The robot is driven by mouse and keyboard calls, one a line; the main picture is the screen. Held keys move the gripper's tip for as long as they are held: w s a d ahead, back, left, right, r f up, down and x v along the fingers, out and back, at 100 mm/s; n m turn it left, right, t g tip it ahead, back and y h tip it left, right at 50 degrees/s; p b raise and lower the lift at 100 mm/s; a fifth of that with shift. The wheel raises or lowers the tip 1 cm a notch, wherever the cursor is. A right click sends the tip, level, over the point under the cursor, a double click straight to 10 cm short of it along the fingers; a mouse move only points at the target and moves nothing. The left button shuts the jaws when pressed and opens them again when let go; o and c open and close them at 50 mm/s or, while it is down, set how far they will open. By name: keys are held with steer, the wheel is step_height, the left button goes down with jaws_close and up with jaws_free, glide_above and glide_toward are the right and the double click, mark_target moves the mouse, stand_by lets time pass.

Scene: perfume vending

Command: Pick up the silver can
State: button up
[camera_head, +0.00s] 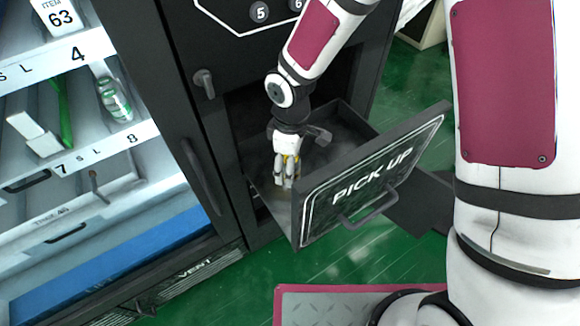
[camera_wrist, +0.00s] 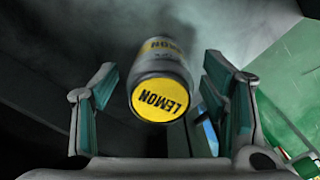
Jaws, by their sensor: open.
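In the head view, my gripper (camera_head: 287,180) reaches down into the open PICK UP drawer (camera_head: 375,177). There the can is mostly hidden, with only a little yellow visible by the fingers.
The drawer's front panel and side walls stand close around my gripper. The dark vending machine cabinet (camera_head: 195,130) is behind it. A glass-fronted display (camera_head: 85,110) with shelves is at the left. The green floor (camera_head: 340,270) is open in front of the drawer.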

steer(key=shift+f, duration=0.65)
steer(key=c, duration=1.4)
steer(key=shift+o, duration=0.2)
steer(key=shift+r, duration=0.1)
